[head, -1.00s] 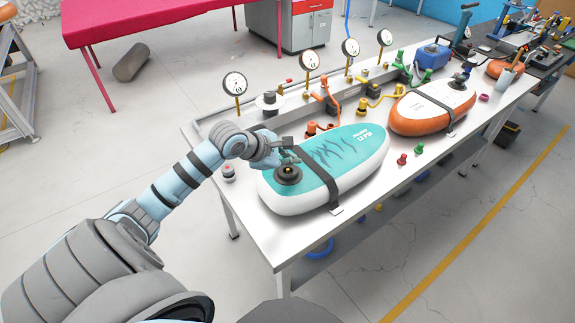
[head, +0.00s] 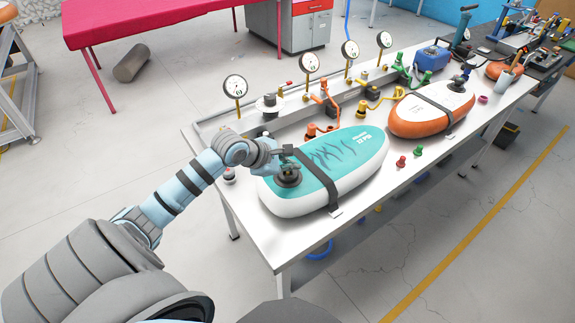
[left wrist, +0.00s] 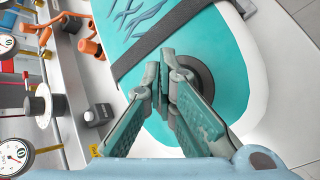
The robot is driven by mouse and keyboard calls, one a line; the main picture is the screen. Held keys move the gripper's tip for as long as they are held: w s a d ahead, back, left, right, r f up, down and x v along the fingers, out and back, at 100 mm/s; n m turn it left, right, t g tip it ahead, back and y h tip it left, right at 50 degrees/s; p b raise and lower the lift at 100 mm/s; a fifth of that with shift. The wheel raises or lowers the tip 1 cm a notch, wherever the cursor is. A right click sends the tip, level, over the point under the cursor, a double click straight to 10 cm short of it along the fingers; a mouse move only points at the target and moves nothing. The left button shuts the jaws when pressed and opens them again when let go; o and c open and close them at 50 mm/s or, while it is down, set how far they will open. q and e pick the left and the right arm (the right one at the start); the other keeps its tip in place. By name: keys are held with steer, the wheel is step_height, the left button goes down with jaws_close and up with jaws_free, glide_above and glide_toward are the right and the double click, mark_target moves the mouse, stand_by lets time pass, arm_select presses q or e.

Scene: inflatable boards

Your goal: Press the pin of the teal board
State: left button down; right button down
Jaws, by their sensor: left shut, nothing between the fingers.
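The teal board (head: 345,150) has white sides and lies strapped on the white workbench (head: 262,236). A dark strap (head: 318,178) crosses it. Its round dark valve (head: 289,179) is near the board's near-left end; the valve also shows in the left wrist view (left wrist: 206,78). My left gripper (head: 288,157) is at the valve, its fingers over or just beside it. In the left wrist view the two fingers (left wrist: 167,65) are together and cover part of the valve, so the pin is hidden. I cannot tell whether the fingertips touch it. My right gripper is not in view.
An orange and white board (head: 435,108) lies farther right on the bench. Several gauges (head: 235,87) stand along the back rail. Red and green fittings (head: 401,161) sit right of the teal board. A small grey part with a red top (head: 229,175) is at the left edge.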

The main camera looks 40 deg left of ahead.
arm_select(q)
steer(key=shift+f, duration=0.45)
stand_by(0.3)
step_height(320, 180, up, 2)
steer(key=p, duration=0.3)
steer(key=shift+r+p, duration=0.1)
steer(key=shift+p, duration=0.2)
step_height(320, 180, up, 6)
steer(key=p, duration=0.5)
steer(key=shift+p, duration=0.3)
